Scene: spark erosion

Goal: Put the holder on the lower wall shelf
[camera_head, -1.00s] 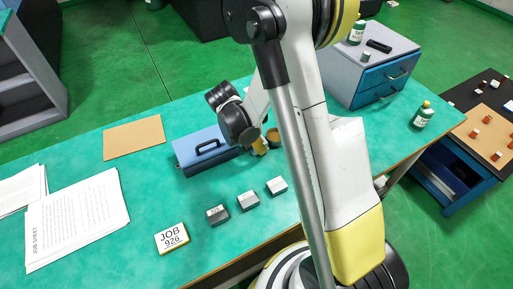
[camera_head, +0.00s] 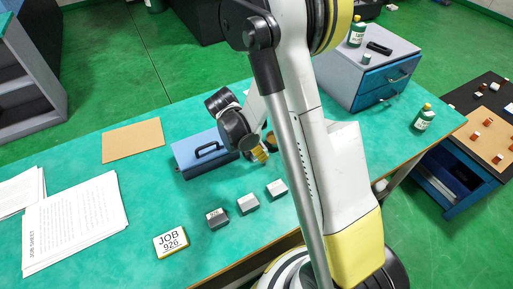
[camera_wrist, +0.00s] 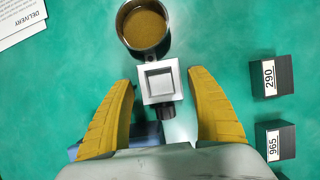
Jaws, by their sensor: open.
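In the wrist view a silver square piece with a recessed top and a dark knob on one side, which looks like the holder (camera_wrist: 159,81), sits between the two yellow fingers of my gripper (camera_wrist: 160,88). The fingers are open, with a gap on each side of it. In the head view my gripper (camera_head: 262,153) is low over the green bench beside the blue case, and the holder is hidden there by my arm.
A mug of brown liquid (camera_wrist: 145,27) stands right beside the holder. The blue case (camera_head: 203,152) is close to my gripper. A grey drawer unit (camera_head: 340,75) stands at the back right.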

